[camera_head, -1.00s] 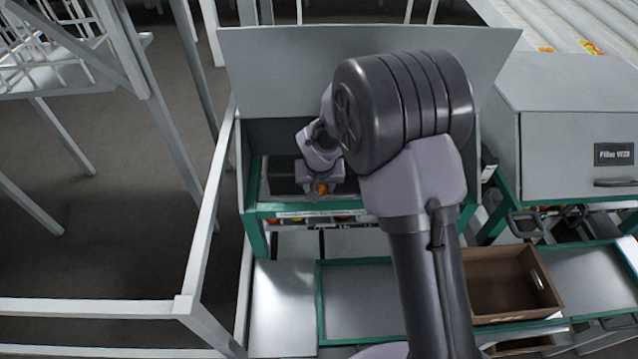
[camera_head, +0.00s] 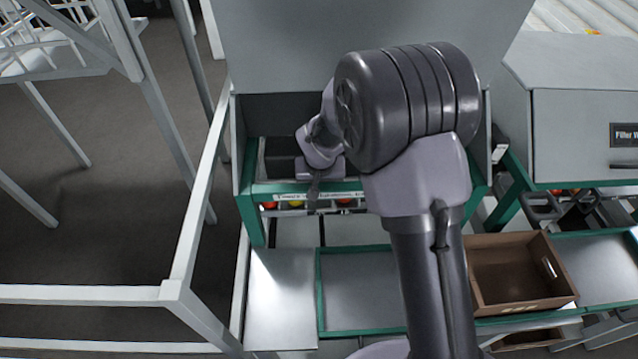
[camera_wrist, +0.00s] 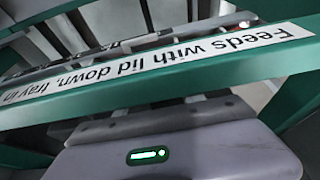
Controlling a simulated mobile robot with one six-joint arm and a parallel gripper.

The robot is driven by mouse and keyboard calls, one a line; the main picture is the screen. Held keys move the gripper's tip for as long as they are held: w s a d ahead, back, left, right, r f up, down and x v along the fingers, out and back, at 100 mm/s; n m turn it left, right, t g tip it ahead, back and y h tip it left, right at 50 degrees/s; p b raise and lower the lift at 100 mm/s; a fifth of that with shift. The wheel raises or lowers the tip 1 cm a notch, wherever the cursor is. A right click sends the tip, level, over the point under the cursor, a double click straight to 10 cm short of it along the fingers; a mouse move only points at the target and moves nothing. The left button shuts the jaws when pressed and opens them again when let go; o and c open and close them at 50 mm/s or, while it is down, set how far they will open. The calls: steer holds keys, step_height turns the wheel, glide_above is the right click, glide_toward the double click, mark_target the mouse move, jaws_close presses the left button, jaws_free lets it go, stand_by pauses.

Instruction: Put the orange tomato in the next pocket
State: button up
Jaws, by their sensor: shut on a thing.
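My gripper (camera_head: 313,207) points down at the front green rail (camera_head: 360,186) of the open machine, and its lower part overlaps the row below the rail. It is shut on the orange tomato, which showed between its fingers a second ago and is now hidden. Below the rail is a row holding a red tomato (camera_head: 270,205), a yellow tomato (camera_head: 296,204) and another red tomato (camera_head: 343,202). The pockets are too small and covered to make out singly. The wrist view shows only my gripper's body (camera_wrist: 180,155) with a green light, not its fingertips.
A labelled rail (camera_wrist: 170,66) crosses the wrist view close to my gripper. The raised grey lid (camera_head: 370,40) stands behind. A brown crate (camera_head: 515,308) is at lower right, beside an empty green-edged tray (camera_head: 360,290). A white frame (camera_head: 190,240) stands at left.

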steer(key=o, duration=1)
steer(key=p+v, duration=0.5)
steer(key=v, duration=0.7)
steer(key=shift+p, duration=0.35)
